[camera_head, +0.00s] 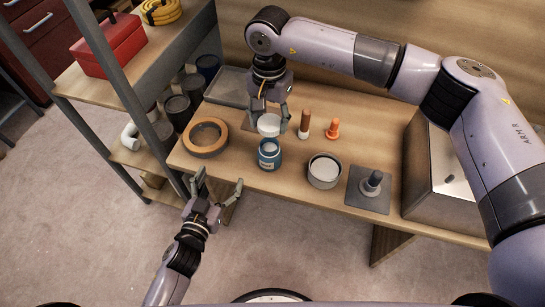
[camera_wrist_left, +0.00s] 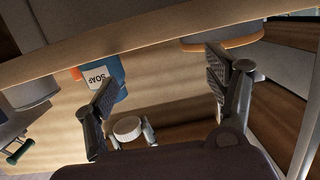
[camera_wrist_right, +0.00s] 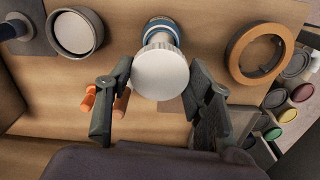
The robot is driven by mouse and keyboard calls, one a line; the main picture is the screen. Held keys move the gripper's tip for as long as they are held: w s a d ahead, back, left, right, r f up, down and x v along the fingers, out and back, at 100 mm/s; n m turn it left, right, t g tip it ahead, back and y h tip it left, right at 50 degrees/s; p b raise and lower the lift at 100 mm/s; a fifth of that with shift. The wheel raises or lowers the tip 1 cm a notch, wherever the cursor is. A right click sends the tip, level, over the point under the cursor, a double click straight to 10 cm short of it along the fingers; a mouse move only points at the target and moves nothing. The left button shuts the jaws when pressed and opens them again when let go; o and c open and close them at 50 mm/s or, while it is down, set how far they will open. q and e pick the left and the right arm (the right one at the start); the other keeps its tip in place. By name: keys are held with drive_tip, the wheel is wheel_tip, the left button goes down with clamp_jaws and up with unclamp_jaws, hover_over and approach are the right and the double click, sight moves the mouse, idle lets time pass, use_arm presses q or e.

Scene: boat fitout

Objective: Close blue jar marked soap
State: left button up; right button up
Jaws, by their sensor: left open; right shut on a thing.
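The blue jar marked soap (camera_head: 269,158) stands upright near the table's front edge; its "SOAP" label shows in the left wrist view (camera_wrist_left: 97,78). My right gripper (camera_head: 268,112) is shut on a round white lid (camera_head: 268,125), just behind the jar in the head view. In the right wrist view the lid (camera_wrist_right: 160,74) partly covers the jar (camera_wrist_right: 162,27). The lid looks apart from the jar's mouth; its exact height is hard to tell. My left gripper (camera_head: 216,190) is open and empty in front of the table edge, left of the jar.
An orange-brown ring (camera_head: 206,138) lies left of the jar. A grey round container (camera_head: 324,170) stands right of it. Two orange-topped items (camera_head: 305,124) (camera_head: 333,129) stand behind. A grey plate with a knob (camera_head: 370,188) lies farther right. A shelf (camera_head: 150,60) stands at the left.

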drive_tip(key=shift+a+n, duration=0.15)
drive_tip(key=shift+n, duration=0.15)
use_arm(q)
drive_tip(key=d+m+h, duration=0.1)
drive_tip(key=d, duration=0.1)
drive_tip(key=s+d+r+m+h, duration=0.1)
drive_tip(key=d+h, duration=0.1)
drive_tip(key=s+d+m+h, duration=0.1)
drive_tip(key=d+h, duration=0.1)
drive_tip(key=shift+s+d+r+g, duration=0.15)
drive_tip(key=shift+d+r+g, duration=0.1)
drive_tip(key=shift+d+g, duration=0.1)
drive_tip(key=x, duration=1.2)
drive_tip(key=shift+r, duration=0.2)
drive_tip(key=shift+c, duration=0.5)
drive_tip(key=c, duration=1.7)
use_arm(e)
hover_over(269, 148)
drive_tip(key=shift+f, duration=2.45)
